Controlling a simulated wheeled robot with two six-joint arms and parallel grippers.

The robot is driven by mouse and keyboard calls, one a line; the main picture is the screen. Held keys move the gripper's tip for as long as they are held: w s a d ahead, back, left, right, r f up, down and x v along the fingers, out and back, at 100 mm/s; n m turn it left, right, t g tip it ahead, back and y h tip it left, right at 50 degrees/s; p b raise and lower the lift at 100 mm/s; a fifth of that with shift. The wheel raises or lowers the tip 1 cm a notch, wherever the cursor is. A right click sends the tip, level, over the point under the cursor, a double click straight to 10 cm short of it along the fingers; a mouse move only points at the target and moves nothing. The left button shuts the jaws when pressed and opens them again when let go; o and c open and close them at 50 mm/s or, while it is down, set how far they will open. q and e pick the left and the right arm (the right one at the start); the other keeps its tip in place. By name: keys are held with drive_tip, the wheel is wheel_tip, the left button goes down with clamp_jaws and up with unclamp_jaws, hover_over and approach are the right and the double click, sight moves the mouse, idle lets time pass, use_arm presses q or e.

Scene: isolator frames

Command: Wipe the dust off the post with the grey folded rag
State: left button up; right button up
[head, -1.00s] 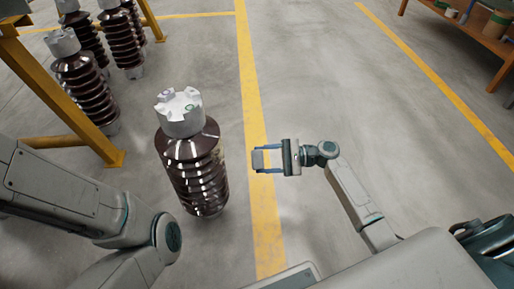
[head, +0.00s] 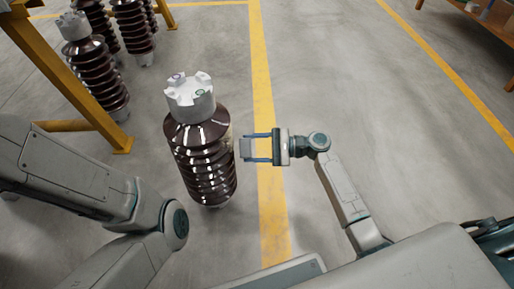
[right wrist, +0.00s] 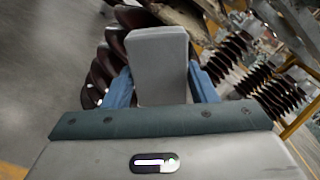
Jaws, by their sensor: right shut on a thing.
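The post (head: 206,165) is a dark brown ribbed insulator with a pale notched metal cap, standing upright on the floor left of the yellow line. My right gripper (head: 257,148) is shut on the grey folded rag (head: 245,149), just right of the post's upper ribs. The gap to the post looks very small; I cannot tell whether they touch. In the right wrist view, the rag (right wrist: 158,60) stands between the blue fingers, with the post's ribs (right wrist: 103,75) behind it, partly hidden. Dust is hard to make out. My left gripper is out of view.
More ribbed insulators (head: 95,72) stand at the upper left behind a yellow frame (head: 75,90). A brown bench (head: 480,28) is at the upper right. The floor between the yellow lines (head: 268,190) is clear.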

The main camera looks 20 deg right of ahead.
drive_tip(key=shift+p+x, duration=0.3)
drive_tip(key=shift+x, duration=0.6)
idle(0.5)
